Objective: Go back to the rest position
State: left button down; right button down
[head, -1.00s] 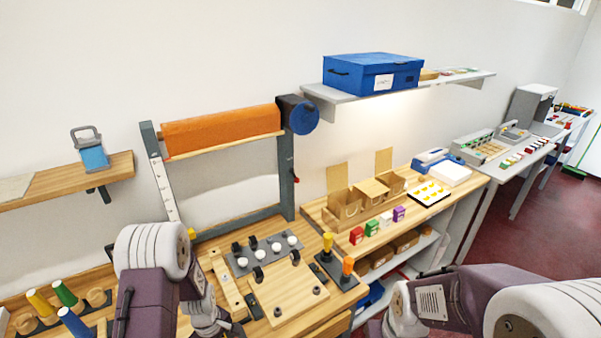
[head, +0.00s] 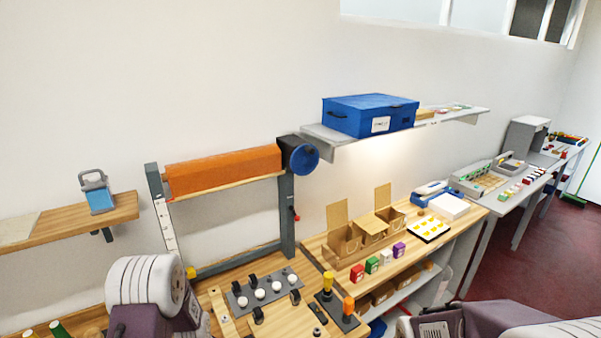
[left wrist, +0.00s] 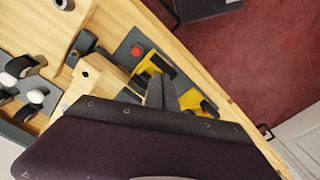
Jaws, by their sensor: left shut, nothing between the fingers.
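My left arm (head: 145,285) comes in at the lower left of the head view, over the wooden bench; its gripper is outside that view. In the left wrist view my left gripper (left wrist: 172,90) is shut with nothing held, above the bench edge near a grey plate. My right arm (head: 480,322) shows only in part at the lower right of the head view; its gripper is out of view.
The wooden bench (head: 225,268) carries a grey strip with white knobs (head: 265,290) and a stand with yellow and orange handles (head: 337,305). A blue box (head: 368,115) sits on a shelf. Red floor (head: 540,245) is clear at right.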

pick_arm(q)
jog(key=w+d+r+m+t+b, duration=0.2)
jog(key=w+d+r+t+b, duration=0.15)
jog(key=b, duration=0.65)
jog(key=s+d+m+g+b, duration=0.2)
jog(key=s+m, duration=0.8)
jog(key=s, duration=0.3)
jog(key=shift+r+b, duration=0.3)
jog(key=shift+b, duration=0.1)
